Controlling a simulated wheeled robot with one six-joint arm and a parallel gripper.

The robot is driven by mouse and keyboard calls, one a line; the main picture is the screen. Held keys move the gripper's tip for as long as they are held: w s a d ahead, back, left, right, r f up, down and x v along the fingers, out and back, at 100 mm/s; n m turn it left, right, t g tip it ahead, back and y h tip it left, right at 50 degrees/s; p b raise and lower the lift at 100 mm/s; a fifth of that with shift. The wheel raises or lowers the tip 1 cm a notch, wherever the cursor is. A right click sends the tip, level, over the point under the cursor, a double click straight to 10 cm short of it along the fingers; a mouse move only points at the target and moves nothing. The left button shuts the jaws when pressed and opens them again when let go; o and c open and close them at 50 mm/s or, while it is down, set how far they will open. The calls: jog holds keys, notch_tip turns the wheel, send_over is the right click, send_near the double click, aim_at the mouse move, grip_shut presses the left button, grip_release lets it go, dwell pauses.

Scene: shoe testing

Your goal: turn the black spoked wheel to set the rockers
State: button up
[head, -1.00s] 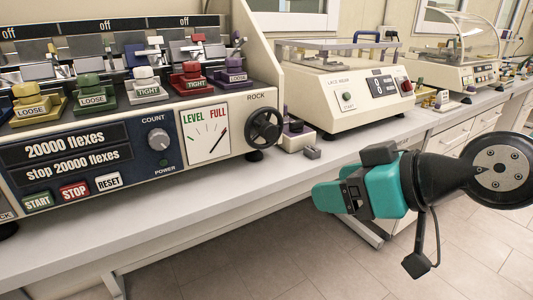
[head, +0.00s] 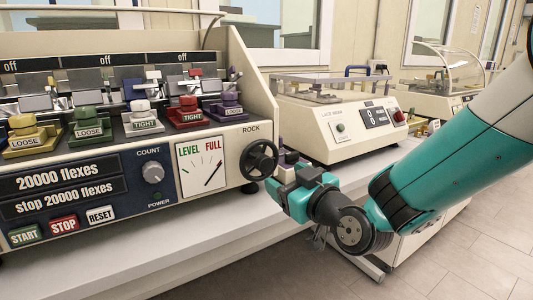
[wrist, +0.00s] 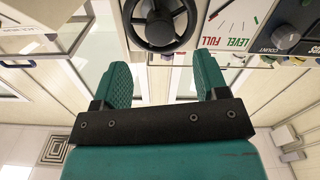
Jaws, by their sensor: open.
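The black spoked wheel (head: 261,160) is on the right end of the flexing machine's front panel, below the word ROCK. In the wrist view the wheel (wrist: 160,22) shows at the top centre, upside down. My gripper (head: 274,186) is just below and to the right of the wheel in the head view. In the wrist view my gripper (wrist: 164,82) has its two teal fingers apart, with nothing between them. The wheel lies beyond the fingertips, in line with the gap. The dial (head: 203,166) beside the wheel has its needle toward the FULL side.
The flexing machine (head: 130,215) fills the left, with a COUNT knob (head: 152,172) and coloured clamps above. A second cream machine (head: 335,132) stands to the right on the bench. The bench front (head: 215,250) is clear below the panel.

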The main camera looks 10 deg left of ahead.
aim_at(267, 167)
jog(key=p+x, duration=0.1)
jog(key=x, duration=0.7)
jog(key=shift+p, duration=0.35)
jog(key=c, duration=0.9)
jog(key=shift+f+n+b, duration=0.15)
jog(key=shift+n+b, duration=0.25)
jog(key=shift+b, duration=0.4)
